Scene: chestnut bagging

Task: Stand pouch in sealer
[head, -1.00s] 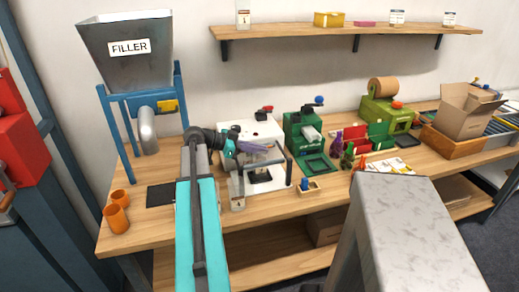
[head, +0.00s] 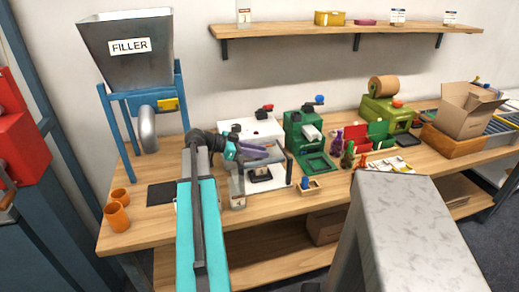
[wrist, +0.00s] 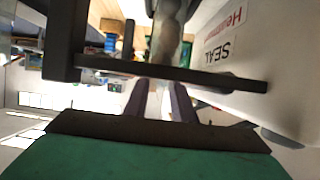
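The white sealer (head: 240,127) stands on the bench; its side in the wrist view (wrist: 222,35) carries the word SEAL. My gripper (head: 262,153) reaches across the sealer's front, its purple fingers pointing right. In the wrist view the two fingers (wrist: 160,100) stand apart, with a bright gap and nothing clearly held between them. A dark bar (wrist: 170,75) crosses just beyond them. A small clear upright item with a brownish base (head: 238,201) stands at the sealer's front left; it may be the pouch, but I cannot tell. A dark pad (head: 261,174) lies below the gripper.
A green press (head: 305,140) stands right of the sealer, with a small wooden tray (head: 310,188) in front. A black mat (head: 161,194) and orange cups (head: 117,217) are at left, below the filler (head: 127,60). A grey block (head: 410,210) stands in the foreground.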

